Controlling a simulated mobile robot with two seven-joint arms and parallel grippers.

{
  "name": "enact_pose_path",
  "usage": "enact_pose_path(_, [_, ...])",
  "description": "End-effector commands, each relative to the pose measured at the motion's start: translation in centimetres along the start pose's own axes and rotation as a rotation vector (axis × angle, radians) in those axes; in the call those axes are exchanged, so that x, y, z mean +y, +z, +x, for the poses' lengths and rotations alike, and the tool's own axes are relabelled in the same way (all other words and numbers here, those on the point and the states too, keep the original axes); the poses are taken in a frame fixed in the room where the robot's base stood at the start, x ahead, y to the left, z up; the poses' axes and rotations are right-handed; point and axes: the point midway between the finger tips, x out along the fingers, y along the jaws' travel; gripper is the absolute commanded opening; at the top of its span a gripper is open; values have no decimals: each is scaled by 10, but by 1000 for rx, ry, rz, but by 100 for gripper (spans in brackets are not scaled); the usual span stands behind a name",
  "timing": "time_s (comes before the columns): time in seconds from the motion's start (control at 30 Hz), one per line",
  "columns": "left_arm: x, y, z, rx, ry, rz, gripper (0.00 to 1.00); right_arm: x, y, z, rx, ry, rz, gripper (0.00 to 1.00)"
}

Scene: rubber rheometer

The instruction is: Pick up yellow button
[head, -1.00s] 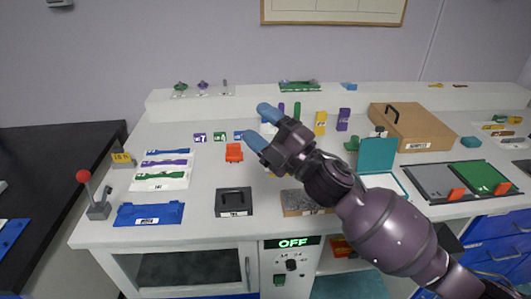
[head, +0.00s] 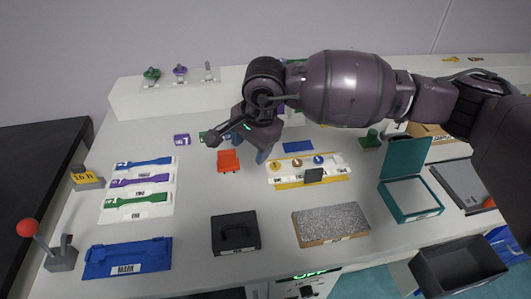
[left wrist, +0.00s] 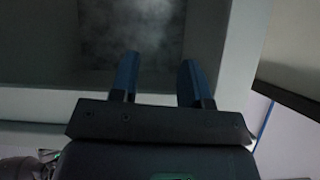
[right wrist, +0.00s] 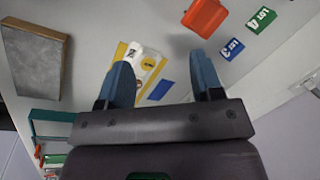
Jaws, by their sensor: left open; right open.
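A white holder (head: 330,178) with a yellow base lies mid-table in the head view and carries a row of small round buttons. The leftmost, a yellow button (head: 275,167), looks yellow-gold; the others look darker. In the right wrist view a yellow round piece (right wrist: 148,64) shows on the holder, partly behind a finger. My right gripper (head: 253,146) is open and empty, pointing down above the table just left of and behind the holder. Its blue fingers (right wrist: 160,65) are apart in the right wrist view. My left gripper (left wrist: 158,66) is open and empty, facing a grey recessed panel.
An orange-red block (head: 229,162) sits left of the holder. A black handled box (head: 235,235) and a grey speckled slab (head: 331,224) stand in front. A teal open box (head: 410,197) is at right. A blue flat piece (head: 298,146) lies behind the holder.

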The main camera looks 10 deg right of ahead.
Motion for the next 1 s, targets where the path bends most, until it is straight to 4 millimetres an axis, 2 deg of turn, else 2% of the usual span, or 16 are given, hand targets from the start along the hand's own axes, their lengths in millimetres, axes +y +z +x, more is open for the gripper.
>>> enact_pose_path(0.1, [0,-1,0,0,0,0,43,11,-29,-2,172,80,-121,60])
enact_pose_path(0.2, [0,-1,0,0,0,0,43,19,-42,-6,248,146,-197,60])
enact_pose_path(0.33, [0,2,-2,-7,-1,-1,43,25,-46,-8,263,194,-259,60])
enact_pose_path(0.47, [0,7,-3,-17,-2,-2,43,26,-47,-1,258,196,-273,60])
enact_pose_path(0.8, [1,9,1,-19,1,0,43,33,-59,42,255,194,-271,60])
enact_pose_path(1.0, [2,5,3,-10,2,0,43,34,-61,52,255,193,-270,60])
